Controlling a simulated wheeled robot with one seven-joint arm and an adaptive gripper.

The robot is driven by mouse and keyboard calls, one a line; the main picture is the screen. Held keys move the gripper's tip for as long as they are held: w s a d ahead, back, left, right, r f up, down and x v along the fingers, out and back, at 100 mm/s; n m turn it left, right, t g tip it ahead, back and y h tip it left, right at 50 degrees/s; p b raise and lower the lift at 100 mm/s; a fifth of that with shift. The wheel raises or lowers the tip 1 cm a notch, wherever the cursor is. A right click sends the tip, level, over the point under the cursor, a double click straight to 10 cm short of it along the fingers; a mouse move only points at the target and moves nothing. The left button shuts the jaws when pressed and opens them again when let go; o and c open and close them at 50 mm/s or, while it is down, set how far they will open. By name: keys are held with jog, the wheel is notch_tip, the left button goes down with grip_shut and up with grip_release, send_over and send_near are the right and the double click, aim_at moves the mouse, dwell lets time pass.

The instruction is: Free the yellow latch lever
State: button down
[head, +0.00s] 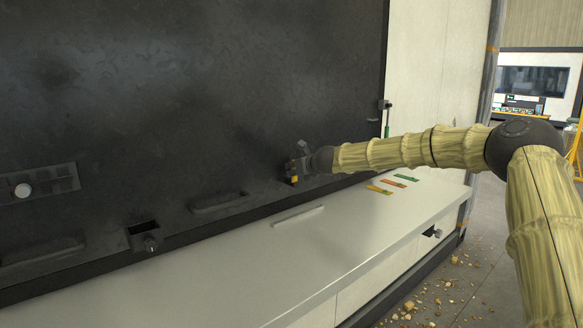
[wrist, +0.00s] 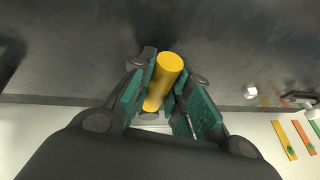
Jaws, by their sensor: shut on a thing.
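The yellow latch lever (wrist: 168,78) shows in the wrist view as a yellow cylinder between the two teal finger pads of my gripper (wrist: 160,92). The pads close on it from both sides. In the head view my gripper (head: 296,168) is at the lower right of the dark panel, and a small bit of the yellow lever (head: 294,179) shows just below the fingers. The lever's mounting on the panel is hidden by the fingers.
The dark panel (head: 190,90) stands behind a pale ledge (head: 270,265). Yellow, orange and green strips (head: 393,183) lie on the ledge right of my gripper. Rubble (head: 430,297) lies on the floor.

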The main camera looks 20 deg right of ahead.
dwell(0.4)
jog(key=c, duration=1.3)
grip_release()
jog(key=shift+s+d, duration=0.1)
jog(key=shift+d, duration=0.05)
jog(key=v, duration=1.2)
jog(key=shift+f, duration=0.1)
